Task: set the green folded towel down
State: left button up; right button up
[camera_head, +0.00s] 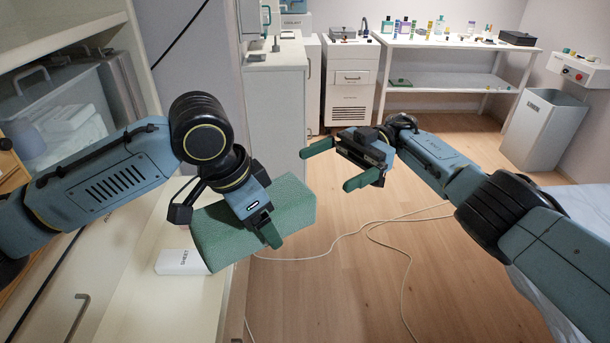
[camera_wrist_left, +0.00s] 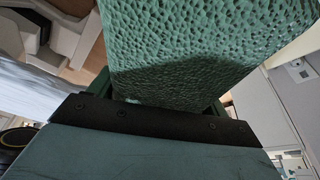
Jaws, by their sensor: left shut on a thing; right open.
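The green folded towel (camera_head: 291,207) is a thick block with a dimpled surface, held tilted above the light counter at the left. My left gripper (camera_head: 262,222) is shut on it, with one finger showing across its near face. In the left wrist view the towel (camera_wrist_left: 190,50) fills the upper middle, between the fingers of the left gripper (camera_wrist_left: 165,100). Whether the towel touches the counter cannot be told. My right gripper (camera_head: 338,163) is open and empty over the floor, to the right of the towel.
A white box (camera_head: 182,262) lies on the counter (camera_head: 155,300) just below and left of the towel. A clear bin (camera_head: 65,115) stands on the shelf at left. A white cable (camera_head: 375,228) runs over the wooden floor. Bottles stand on the back table (camera_head: 450,45).

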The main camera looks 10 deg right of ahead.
aim_at(279, 191)
jog(key=x, duration=1.1)
jog(key=shift+s+a, duration=0.1)
jog(key=shift+a, duration=0.2)
jog(key=shift+c, duration=0.4)
jog(key=c, duration=1)
pick_arm(q)
jog(key=o, duration=1.1)
